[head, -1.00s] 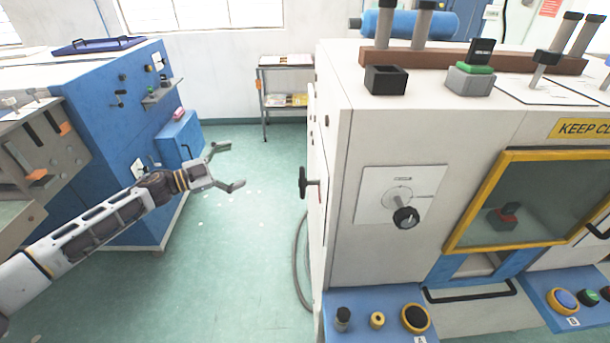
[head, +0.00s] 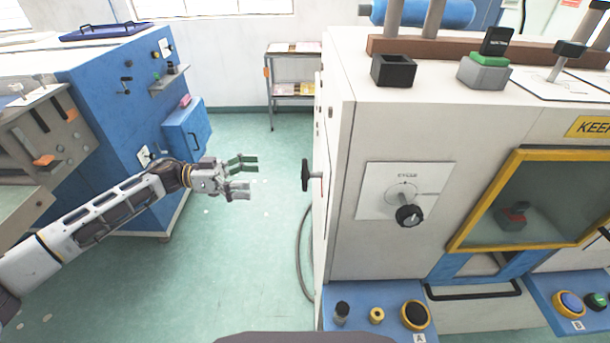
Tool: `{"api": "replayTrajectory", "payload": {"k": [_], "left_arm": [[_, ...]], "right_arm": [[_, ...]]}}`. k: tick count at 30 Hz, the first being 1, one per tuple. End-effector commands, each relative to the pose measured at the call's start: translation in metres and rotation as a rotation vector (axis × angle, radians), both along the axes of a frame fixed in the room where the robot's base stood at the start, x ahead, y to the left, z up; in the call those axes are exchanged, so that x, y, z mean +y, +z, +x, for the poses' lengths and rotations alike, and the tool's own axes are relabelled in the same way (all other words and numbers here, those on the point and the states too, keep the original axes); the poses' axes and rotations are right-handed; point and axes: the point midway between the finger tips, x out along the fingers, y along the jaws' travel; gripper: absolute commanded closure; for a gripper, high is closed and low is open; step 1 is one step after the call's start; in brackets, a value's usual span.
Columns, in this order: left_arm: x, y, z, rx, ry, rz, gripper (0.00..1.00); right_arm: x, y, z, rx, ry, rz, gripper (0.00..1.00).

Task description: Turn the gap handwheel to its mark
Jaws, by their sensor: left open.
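A black handwheel (head: 306,175) sticks out from the left side of the white machine (head: 342,200) on a short shaft. I see it nearly edge-on, and no mark or label on it can be read. My left gripper (head: 250,176) is open and empty, with its fingers pointing right toward the handwheel. It is at about the wheel's height in the picture, apart from it by a clear gap. My right gripper is not in view.
A dial labelled CYCLE with a black knob (head: 408,215) is on the machine's front. A blue button panel (head: 370,300) juts out below. A hose (head: 303,260) hangs beside the machine. A blue cabinet (head: 125,120) stands left; green floor lies between.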

Motion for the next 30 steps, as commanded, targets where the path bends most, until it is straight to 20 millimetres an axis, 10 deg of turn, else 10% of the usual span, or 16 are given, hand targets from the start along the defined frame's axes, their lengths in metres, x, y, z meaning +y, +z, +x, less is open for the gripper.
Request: {"api": "replayTrajectory", "payload": {"k": [16, 30], "left_arm": [[-0.007, 0.001, 0.0, 0.002, 0.001, -0.001, 0.02], [-0.059, 0.002, 0.0, 0.001, -0.001, -0.001, 0.02]], "right_arm": [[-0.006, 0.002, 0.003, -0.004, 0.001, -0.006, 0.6], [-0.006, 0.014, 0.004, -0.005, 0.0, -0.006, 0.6]]}}
